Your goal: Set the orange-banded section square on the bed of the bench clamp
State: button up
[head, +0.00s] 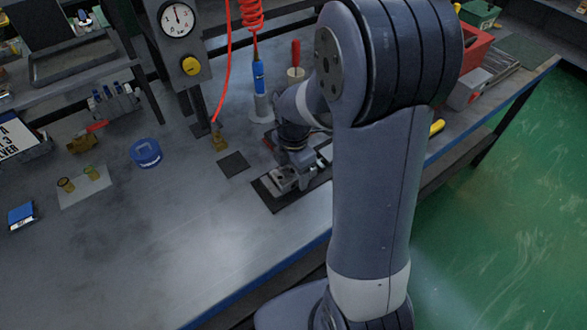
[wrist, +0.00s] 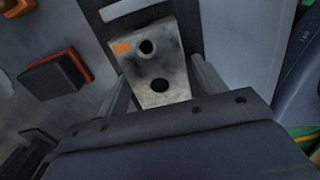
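The orange-banded section is a worn grey metal block (wrist: 170,65) with two dark round holes and a small orange patch at one corner. In the wrist view it lies between the two fingers of my gripper (wrist: 160,68), whose tips meet its sides. The block looks slightly skewed to the fingers. In the head view my gripper (head: 287,178) is low over a dark rectangular base (head: 270,196) on the bench. I cannot tell whether that base is the bench clamp, or whether the block touches it. My arm hides much of this area.
A dark square pad (head: 233,163) and a blue round tin (head: 145,152) lie left of my gripper. A red coiled hose (head: 252,15) hangs behind, near a gauge (head: 178,20).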

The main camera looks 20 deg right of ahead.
jog(key=shift+o, duration=0.7)
jog(key=shift+r, duration=0.3)
notch_tip(320, 180, up, 12)
jog(key=p, duration=0.1)
jog(key=shift+f, duration=0.15)
dwell(0.9)
